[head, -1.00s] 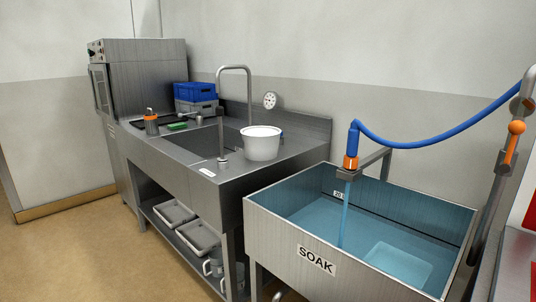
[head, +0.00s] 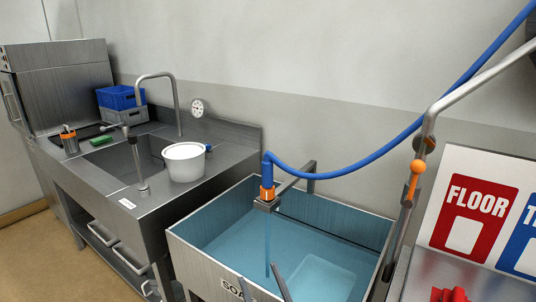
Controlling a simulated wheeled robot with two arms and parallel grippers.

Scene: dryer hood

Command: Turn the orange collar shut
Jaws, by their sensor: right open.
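The orange collar (head: 267,193) sits at the lower end of the blue hose's nozzle (head: 267,170), held by a grey bracket (head: 296,180) over the soak sink (head: 204,270). A thin stream of water (head: 267,240) falls from below the collar into the sink. My right gripper (head: 263,284) shows only as two dark fingertips at the bottom edge, in front of the sink's near wall. They are apart with nothing seen between them, well below the collar and not touching it. My left gripper is out of view.
The blue hose (head: 380,143) sweeps up to the right. A pipe with an orange lever (head: 415,181) stands right of the sink. A white bucket (head: 185,162) stands on the counter at left. A floor sign (head: 477,208) and a red object (head: 448,295) are at right.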

